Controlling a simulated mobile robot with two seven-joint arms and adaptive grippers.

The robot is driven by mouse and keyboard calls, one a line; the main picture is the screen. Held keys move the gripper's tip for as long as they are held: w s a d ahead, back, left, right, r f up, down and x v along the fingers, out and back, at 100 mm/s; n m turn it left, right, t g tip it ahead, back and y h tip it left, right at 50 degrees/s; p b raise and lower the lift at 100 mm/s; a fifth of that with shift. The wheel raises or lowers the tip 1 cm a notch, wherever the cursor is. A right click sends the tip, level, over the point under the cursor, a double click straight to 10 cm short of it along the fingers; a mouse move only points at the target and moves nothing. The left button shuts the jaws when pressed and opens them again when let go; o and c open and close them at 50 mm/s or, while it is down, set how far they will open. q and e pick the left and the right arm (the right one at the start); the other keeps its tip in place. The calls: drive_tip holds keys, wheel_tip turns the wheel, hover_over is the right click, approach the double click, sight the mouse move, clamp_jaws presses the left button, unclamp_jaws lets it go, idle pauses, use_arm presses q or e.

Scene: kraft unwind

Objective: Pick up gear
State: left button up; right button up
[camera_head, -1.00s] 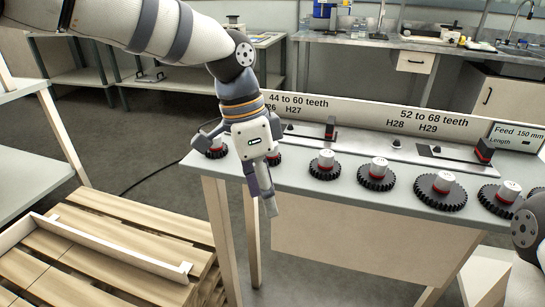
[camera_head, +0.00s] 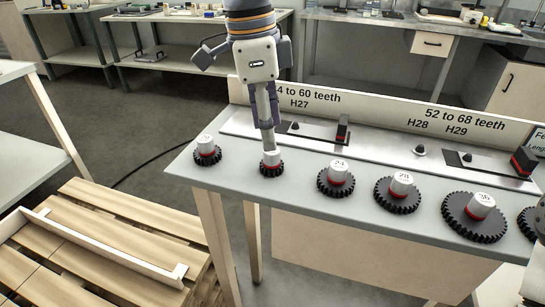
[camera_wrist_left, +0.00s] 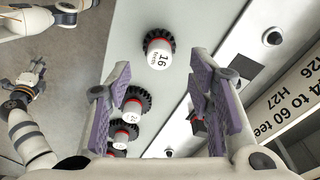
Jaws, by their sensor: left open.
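My left gripper (camera_head: 267,146) points down over the second gear from the left (camera_head: 271,168), its fingertips close to the white knob in the head view. In the left wrist view, the open fingers (camera_wrist_left: 162,78) are wide apart with nothing between them. A dark gear with a white knob marked 16 teeth (camera_wrist_left: 159,46) shows just past the fingertips. I cannot tell whether they touch the knob. Other black gears with white knobs and red bands stand in a row: the leftmost (camera_head: 207,155), then larger ones (camera_head: 336,186), (camera_head: 398,202), (camera_head: 474,225). My right gripper (camera_wrist_left: 32,80) is small in the left wrist view.
The grey table (camera_head: 300,205) carries the gears. Behind them are a metal plate (camera_head: 370,152) with dark posts and a labelled board (camera_head: 385,115). A wooden pallet (camera_head: 130,225) with a white rail lies at the lower left. Floor shows between pallet and table.

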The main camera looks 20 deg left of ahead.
sight(272, 160)
use_arm(q)
drive_tip(key=f, duration=0.5)
drive_tip(key=shift+w+d+f, duration=0.1)
drive_tip(key=shift+d+f, duration=0.15)
drive_tip(key=shift+d, duration=0.1)
clamp_jaws()
